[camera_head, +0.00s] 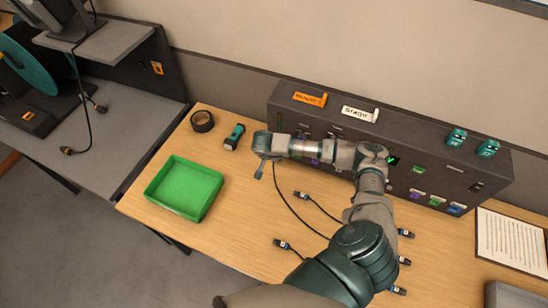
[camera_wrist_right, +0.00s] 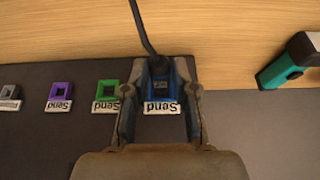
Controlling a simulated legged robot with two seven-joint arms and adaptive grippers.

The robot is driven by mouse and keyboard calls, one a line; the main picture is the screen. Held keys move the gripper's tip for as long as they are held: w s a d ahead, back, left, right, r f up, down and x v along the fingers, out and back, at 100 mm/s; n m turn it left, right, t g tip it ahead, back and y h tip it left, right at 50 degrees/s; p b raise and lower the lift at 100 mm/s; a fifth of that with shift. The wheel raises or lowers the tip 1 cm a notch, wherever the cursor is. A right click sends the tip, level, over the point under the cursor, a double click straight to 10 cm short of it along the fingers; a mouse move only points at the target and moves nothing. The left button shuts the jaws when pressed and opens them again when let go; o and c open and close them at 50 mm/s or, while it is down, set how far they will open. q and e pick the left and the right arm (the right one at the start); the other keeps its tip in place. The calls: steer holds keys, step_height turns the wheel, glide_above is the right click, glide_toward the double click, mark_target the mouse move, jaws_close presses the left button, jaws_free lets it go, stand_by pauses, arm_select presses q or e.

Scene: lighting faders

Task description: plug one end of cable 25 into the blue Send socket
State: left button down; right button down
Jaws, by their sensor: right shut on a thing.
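My right gripper (camera_head: 262,158) is at the left end of the dark panel (camera_head: 455,165) in the head view. In the wrist view my right gripper (camera_wrist_right: 161,98) is shut on a dark cable plug (camera_wrist_right: 160,84), with a black cable (camera_wrist_right: 141,25) rising from it. The plug lines up with the blue Send socket (camera_wrist_right: 176,72), whose blue frame shows around it above a white Send label (camera_wrist_right: 162,108). How deep the plug sits, and its number, I cannot tell. My left gripper is out of view.
Green (camera_wrist_right: 107,91) and purple (camera_wrist_right: 61,92) Send sockets sit beside the gripper. Loose cable ends (camera_head: 300,195) (camera_head: 282,244) lie on the wooden table. A green tray (camera_head: 152,193), black tape roll (camera_head: 202,121) and teal-black device (camera_head: 235,136) stand at left.

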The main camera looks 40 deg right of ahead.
steer(key=shift+w+d, duration=0.2)
steer(key=shift+d, duration=0.2)
steer(key=shift+w+d+r+b, duration=0.1)
steer(key=shift+w+d+b, duration=0.05)
steer(key=shift+b, duration=0.25)
stand_by(0.9)
steer(key=c, duration=1)
jaws_free()
steer(key=shift+o, duration=0.8)
steer(key=shift+d, duration=0.1)
steer(key=v, duration=1.1)
steer(key=shift+r, duration=0.25)
steer(key=shift+f, duration=0.1)
